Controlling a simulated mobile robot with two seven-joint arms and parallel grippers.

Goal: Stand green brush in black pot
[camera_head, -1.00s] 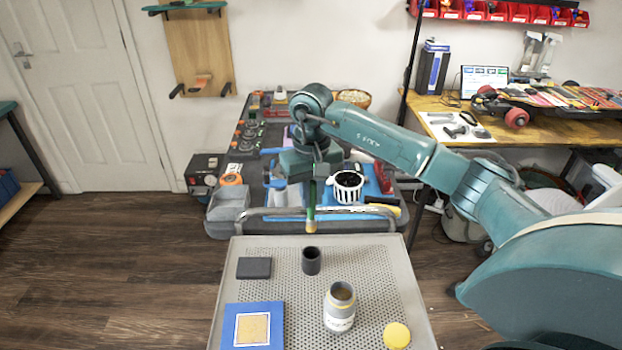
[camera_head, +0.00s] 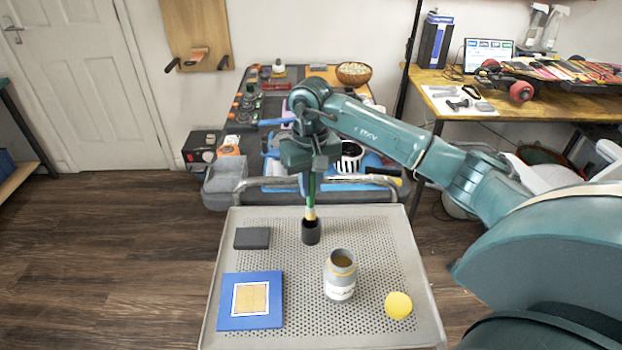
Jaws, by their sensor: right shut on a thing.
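The black pot (camera_head: 311,233) stands upright on the grey perforated tray top, towards its back. My right gripper (camera_head: 311,170) is above the pot, shut on the green brush (camera_head: 311,192), which hangs upright with its pale bristle end down. The brush's lower end is at the pot's mouth. I cannot tell how far the tip is inside, because the pot's wall would hide it. My left gripper is not in view.
On the perforated cart top (camera_head: 385,235) are a grey jar (camera_head: 341,277), a yellow lid (camera_head: 398,305), a dark block (camera_head: 252,238) and a blue board (camera_head: 236,316). A metal rail (camera_head: 262,182) runs along the cart's back edge.

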